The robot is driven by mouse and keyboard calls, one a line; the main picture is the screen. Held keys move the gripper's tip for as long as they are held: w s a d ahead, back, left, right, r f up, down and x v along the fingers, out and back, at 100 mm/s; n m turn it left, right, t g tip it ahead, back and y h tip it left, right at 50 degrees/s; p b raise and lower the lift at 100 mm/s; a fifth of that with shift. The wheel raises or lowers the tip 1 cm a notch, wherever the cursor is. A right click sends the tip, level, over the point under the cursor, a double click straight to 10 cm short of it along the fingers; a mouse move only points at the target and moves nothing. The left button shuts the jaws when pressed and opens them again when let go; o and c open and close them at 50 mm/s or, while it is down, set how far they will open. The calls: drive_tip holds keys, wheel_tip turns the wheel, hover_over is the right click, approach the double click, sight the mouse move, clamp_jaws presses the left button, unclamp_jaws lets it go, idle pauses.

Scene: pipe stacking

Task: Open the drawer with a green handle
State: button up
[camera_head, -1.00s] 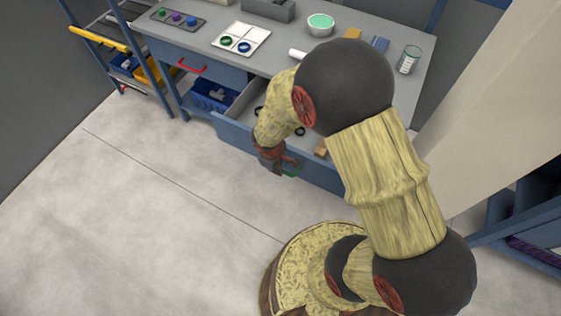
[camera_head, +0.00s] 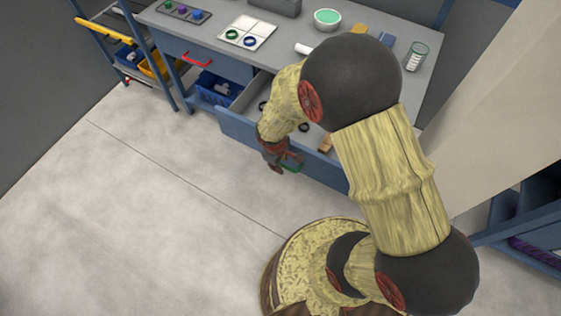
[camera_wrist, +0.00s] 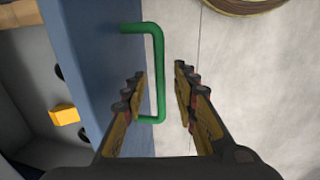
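The drawer (camera_head: 236,125) with the green handle stands pulled out from the grey-topped blue workbench, its inside showing. Its green handle (camera_head: 293,160) is on the drawer front, partly covered by my gripper (camera_head: 281,160). In the wrist view the green handle (camera_wrist: 160,75) stands out from the blue drawer front (camera_wrist: 98,70). My gripper (camera_wrist: 162,85) is open, with one finger on each side of the handle's long bar and a visible gap on both sides. The left finger is between the bar and the drawer front.
Inside the drawer are dark rings and an orange-yellow block (camera_wrist: 64,115). A drawer with a red handle (camera_head: 197,59) is shut at left, above a blue bin (camera_head: 217,90). A bowl (camera_head: 327,19) and a jar (camera_head: 416,55) stand on the bench. The floor in front is clear.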

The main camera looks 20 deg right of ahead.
wheel_tip(320, 180, up, 12)
drive_tip(key=s+a, duration=0.1)
drive_tip(key=shift+s+a+f, duration=0.15)
drive_tip(key=shift+s+a, duration=0.1)
drive_tip(key=shift+a, duration=0.15)
idle(0.3)
drive_tip(key=s+r+m+t+y, duration=0.1)
drive_tip(key=s+r, duration=0.5)
drive_tip(key=r, duration=0.7)
drive_tip(key=s+d+r+m+t, duration=0.1)
drive_tip(key=s+r+m+t, duration=0.2)
drive_tip(key=r, duration=1.1)
drive_tip(key=s+m+p, duration=0.1)
drive_tip(key=s+m, duration=0.2)
drive_tip(key=shift+s+d+m+y, duration=0.25)
drive_tip(key=shift+s+m+y, duration=0.05)
drive_tip(key=shift+s+y, duration=0.1)
drive_tip(key=shift+w+d, duration=0.1)
